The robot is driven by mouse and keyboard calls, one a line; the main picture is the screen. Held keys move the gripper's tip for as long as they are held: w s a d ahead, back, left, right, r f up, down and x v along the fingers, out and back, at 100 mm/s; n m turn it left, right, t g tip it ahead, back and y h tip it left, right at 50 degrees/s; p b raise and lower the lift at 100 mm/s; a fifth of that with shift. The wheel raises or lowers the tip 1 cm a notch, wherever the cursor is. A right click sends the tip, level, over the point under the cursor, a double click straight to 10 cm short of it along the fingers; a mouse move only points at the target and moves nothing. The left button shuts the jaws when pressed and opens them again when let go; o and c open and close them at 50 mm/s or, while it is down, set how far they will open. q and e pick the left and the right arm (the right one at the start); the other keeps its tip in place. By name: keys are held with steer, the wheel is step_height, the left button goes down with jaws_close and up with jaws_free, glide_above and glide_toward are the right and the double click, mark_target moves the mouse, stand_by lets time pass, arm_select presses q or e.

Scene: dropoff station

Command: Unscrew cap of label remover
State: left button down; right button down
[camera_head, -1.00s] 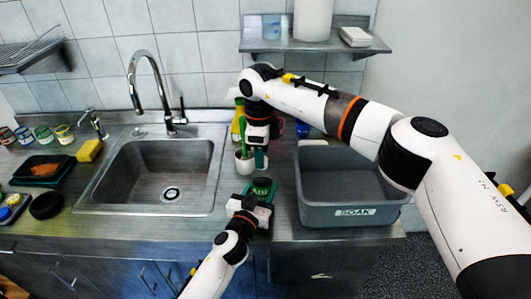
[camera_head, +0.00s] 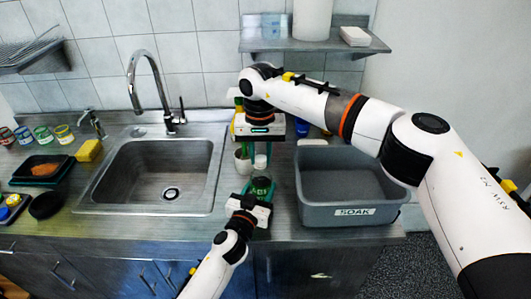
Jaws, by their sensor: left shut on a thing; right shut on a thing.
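The label remover is a dark green bottle (camera_head: 260,188) standing upright near the counter's front edge. My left gripper (camera_head: 257,196) is shut on it from the front, low on its body. A small white cap (camera_head: 260,161) shows above the bottle. My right gripper (camera_head: 260,158) points down from above and is shut on the cap, with its wide face towards me. I cannot tell whether the cap still touches the bottle's neck.
A grey bin marked SOAK (camera_head: 352,212) stands close to the right. The sink (camera_head: 160,205) is to the left. A white plant pot (camera_head: 242,160) stands just behind and left of the bottle. A yellow sponge (camera_head: 89,151) and several small jars lie further left.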

mark_target(256, 159)
arm_select(q)
steer(key=shift+a, duration=0.1)
arm_select(e)
steer(key=shift+s+a, duration=0.1)
steer(key=shift+a, duration=0.5)
steer(key=shift+s+a, duration=0.1)
steer(key=shift+a, duration=0.05)
arm_select(q)
steer(key=shift+d, duration=0.2)
arm_select(e)
steer(key=shift+r, duration=0.15)
arm_select(q)
steer(key=shift+s+d+f, duration=0.1)
steer(key=shift+f, duration=0.1)
arm_select(e)
steer(key=shift+a+r, duration=0.1)
steer(key=shift+r, duration=0.95)
arm_select(q)
steer(key=shift+r, duration=0.1)
arm_select(e)
steer(key=shift+d, duration=0.2)
arm_select(q)
steer(key=shift+a, duration=0.2)
arm_select(e)
steer(key=shift+d, duration=0.1)
steer(key=shift+r, duration=1.9)
arm_select(q)
steer(key=c, duration=0.5)
jaws_free()
